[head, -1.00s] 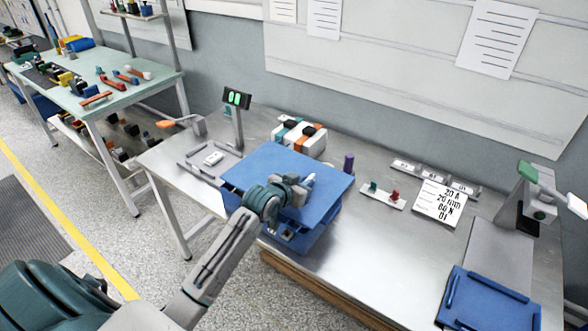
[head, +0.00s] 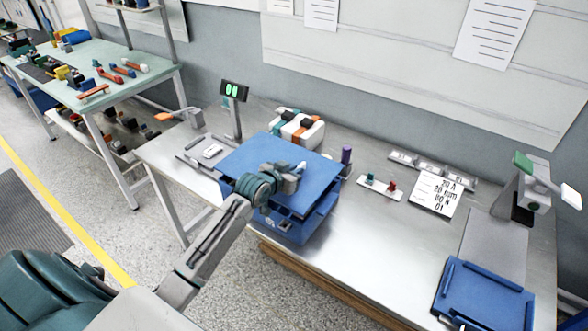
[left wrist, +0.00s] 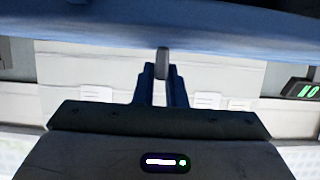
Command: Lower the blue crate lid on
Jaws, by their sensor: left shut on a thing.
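The blue lid (head: 272,150) is a flat panel over the blue crate (head: 290,230) at the left part of the steel bench. The crate's front and part of its right side show below the lid; most of its inside is hidden. The lid seems to be above the crate rim, but I cannot tell the gap. My left gripper (head: 296,174) is over the lid's front part. In the left wrist view, the gripper (left wrist: 162,88) is shut on a small grey handle (left wrist: 162,62) at the blue lid (left wrist: 160,25). My right gripper is not in view.
A green-lit display (head: 234,91) stands behind the lid, near a white case (head: 298,128). A purple cylinder (head: 346,155) is close to the lid's right corner. A printed card (head: 436,193) and a blue tray (head: 485,297) lie to the right.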

